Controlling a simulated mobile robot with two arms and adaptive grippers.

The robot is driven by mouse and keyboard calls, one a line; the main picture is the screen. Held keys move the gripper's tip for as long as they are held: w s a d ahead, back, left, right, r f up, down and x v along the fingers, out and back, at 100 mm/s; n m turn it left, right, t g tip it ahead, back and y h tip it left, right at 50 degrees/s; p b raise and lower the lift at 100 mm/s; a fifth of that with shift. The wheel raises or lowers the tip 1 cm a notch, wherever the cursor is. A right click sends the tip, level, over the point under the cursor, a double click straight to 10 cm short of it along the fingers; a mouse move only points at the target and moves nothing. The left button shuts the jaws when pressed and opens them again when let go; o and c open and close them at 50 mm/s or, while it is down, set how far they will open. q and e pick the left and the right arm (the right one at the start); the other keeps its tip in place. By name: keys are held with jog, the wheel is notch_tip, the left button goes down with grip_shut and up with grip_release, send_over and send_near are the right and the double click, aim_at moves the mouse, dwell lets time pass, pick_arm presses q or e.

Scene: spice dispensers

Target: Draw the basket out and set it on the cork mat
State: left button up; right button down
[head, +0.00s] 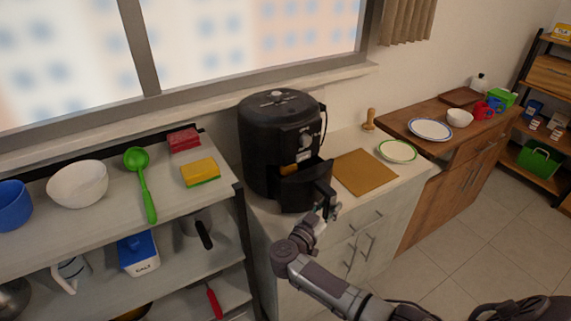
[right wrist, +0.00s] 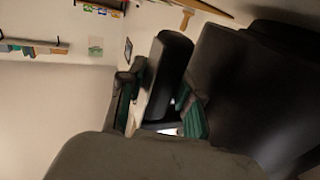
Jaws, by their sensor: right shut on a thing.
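The black air fryer (head: 270,140) stands on the white counter. Its dark basket (head: 303,188) is partly drawn out at the front, toward the lower right. My right gripper (head: 326,207) is shut on the basket's handle. In the right wrist view the dark handle (right wrist: 171,68) lies between the green-padded fingers of the right gripper (right wrist: 158,105). The cork mat (head: 365,173) lies flat and bare on the counter, just right of the basket. My left gripper is not in view.
A green-rimmed plate (head: 397,151) lies just beyond the mat, with a wooden pestle-like thing (head: 369,119) behind. A metal shelf rack with a white bowl (head: 78,184), green ladle (head: 139,175) and sponge (head: 201,171) stands left of the counter.

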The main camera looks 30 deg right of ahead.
jog(key=shift+s+d+p, duration=0.2)
jog(key=shift+s+p, duration=1.65)
jog(key=shift+s, duration=0.45)
jog(key=shift+s+d+p, duration=0.15)
jog(key=shift+s+p, duration=0.65)
jog(key=shift+s, duration=0.4)
jog(key=shift+s+d+p, duration=0.15)
jog(key=shift+s+p, duration=0.65)
jog(key=shift+s, duration=0.35)
jog(key=s+p, duration=0.1)
jog(key=s, duration=0.1)
jog(key=s+p, duration=0.1)
jog(key=s, duration=0.1)
jog(key=shift+d+p, duration=0.2)
jog(key=shift+p, duration=0.15)
jog(key=shift+d, duration=0.15)
